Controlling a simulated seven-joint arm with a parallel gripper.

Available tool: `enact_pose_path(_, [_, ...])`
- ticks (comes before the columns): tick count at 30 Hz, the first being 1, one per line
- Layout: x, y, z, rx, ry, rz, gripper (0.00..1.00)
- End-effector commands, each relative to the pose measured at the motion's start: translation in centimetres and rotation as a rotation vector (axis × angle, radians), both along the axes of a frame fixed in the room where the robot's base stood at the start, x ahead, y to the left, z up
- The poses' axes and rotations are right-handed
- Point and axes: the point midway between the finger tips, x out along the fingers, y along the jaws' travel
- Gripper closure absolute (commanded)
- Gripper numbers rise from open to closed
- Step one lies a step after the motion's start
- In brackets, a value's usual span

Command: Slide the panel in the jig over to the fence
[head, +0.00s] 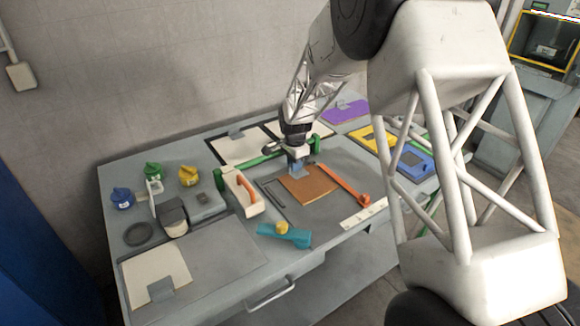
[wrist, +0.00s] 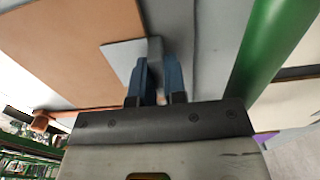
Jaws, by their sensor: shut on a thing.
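The brown panel (head: 308,187) lies flat in the jig on a grey base (head: 305,218). It also fills the upper left of the wrist view (wrist: 75,55). My gripper (head: 296,168) is at the panel's far edge. Its blue fingers (wrist: 155,75) are shut on the upright grey tab (wrist: 155,50), whose light plate lies on the panel. An orange bar (head: 345,184) runs along the panel's right side, very close to it; I cannot tell whether they touch. A dark strip (head: 274,193) lies left of the panel with a gap. Which of these is the fence is not clear.
A green bar (head: 262,158) runs behind my gripper and shows close by in the wrist view (wrist: 265,50). An orange-handled tool (head: 245,193) stands to the left. A teal block with a yellow knob (head: 284,234) sits in front. A white strip (head: 364,214) lies front right.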

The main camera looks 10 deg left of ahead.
Motion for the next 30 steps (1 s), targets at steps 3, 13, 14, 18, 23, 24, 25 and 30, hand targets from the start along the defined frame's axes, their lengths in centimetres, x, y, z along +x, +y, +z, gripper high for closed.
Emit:
enact_pose_path(3, [0.34,-0.37,-0.01,0.0,0.0,-0.001,1.0])
enact_pose_path(13, [0.5,-0.54,-0.03,0.0,0.0,0.0,1.0])
enact_pose_path(14, [0.5,-0.54,-0.03,0.0,0.0,0.0,1.0])
enact_pose_path(18, [0.49,-0.54,-0.03,0.0,0.0,0.0,0.74])
enact_pose_path(23, [0.49,-0.54,-0.04,0.0,0.0,0.0,0.58])
enact_pose_path(24, [0.49,-0.54,-0.04,0.0,0.0,0.0,0.58])
enact_pose_path(25, [0.49,-0.53,-0.04,0.0,0.0,0.0,0.58])
enact_pose_path(30, [0.49,-0.53,0.01,0.0,0.0,0.0,0.58])
